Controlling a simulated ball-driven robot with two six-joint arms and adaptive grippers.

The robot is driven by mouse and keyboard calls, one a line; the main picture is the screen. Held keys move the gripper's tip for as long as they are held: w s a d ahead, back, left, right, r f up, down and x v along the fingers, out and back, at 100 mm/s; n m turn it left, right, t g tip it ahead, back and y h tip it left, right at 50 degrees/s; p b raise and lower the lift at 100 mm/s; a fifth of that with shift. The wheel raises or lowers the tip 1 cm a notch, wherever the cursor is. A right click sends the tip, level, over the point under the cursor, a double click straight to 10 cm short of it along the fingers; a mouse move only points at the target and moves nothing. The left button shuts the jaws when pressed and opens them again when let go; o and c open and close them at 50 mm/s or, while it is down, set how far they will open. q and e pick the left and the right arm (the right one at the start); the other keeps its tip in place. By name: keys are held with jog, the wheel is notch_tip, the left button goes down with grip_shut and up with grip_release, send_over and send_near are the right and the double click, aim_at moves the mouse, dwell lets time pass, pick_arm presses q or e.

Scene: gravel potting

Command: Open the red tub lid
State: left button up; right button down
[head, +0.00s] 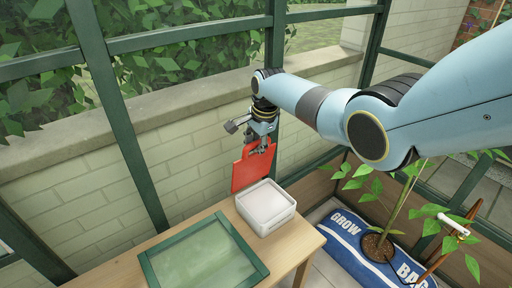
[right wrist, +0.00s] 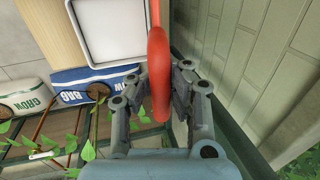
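The tub (head: 265,222) is a white square box standing at the right end of the wooden table. Its red lid (head: 243,177) stands about upright at the tub's far left side, so the tub's top is uncovered. My right gripper (head: 263,148) is at the lid's upper part. In the right wrist view the red lid (right wrist: 158,45) shows edge-on between the two fingers (right wrist: 160,95), which are close against it on both sides. The white tub (right wrist: 107,30) also shows there, left of the lid. My left gripper is in neither view.
A green-framed glass panel (head: 256,266) lies on the table (head: 228,211) left of the tub. A blue and white grow bag (head: 345,232) with a plant is on the right. Green window frames and a brick wall stand close behind the lid.

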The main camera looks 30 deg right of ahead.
jog(key=shift+w+d+r, duration=0.2)
jog(key=shift+w+r, duration=0.15)
jog(key=shift+r, duration=0.15)
jog(key=c, duration=1.8)
grip_release()
jog(key=shift+r, duration=0.1)
jog(key=o, duration=0.5)
jog(key=shift+s, duration=0.35)
jog(key=shift+c, duration=0.2)
jog(key=shift+o, duration=0.6)
jog(key=shift+a+f, duration=0.15)
jog(key=shift+f, duration=0.1)
jog(key=v, duration=1.2)
